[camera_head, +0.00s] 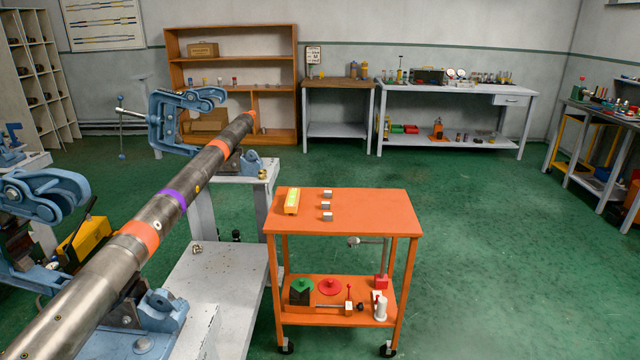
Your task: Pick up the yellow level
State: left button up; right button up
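The yellow level (292,201) lies flat on the left part of the top of an orange cart (375,205). It is a short yellow block with a lighter greenish top. Nothing touches it from above. Neither of my grippers shows in this view.
Three small grey blocks (327,205) sit in a row right of the level. A long steel pipe (105,265) with coloured bands rests in blue vises (185,115) left of the cart. The cart's lower shelf holds tools. Green floor (500,240) is clear right of the cart.

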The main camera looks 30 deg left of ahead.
aim_at(293, 198)
jog(key=i, duration=0.7)
jog(key=i+u, duration=0.15)
jog(key=i, duration=0.55)
jog(key=i+l, duration=0.2)
jog(key=i, duration=0.5)
jog(key=i+u, duration=0.25)
jog(key=u, duration=0.2)
jog(key=i+u, duration=0.25)
jog(key=u, duration=0.2)
jog(key=i+l+u, duration=0.2)
jog(key=u, duration=0.25)
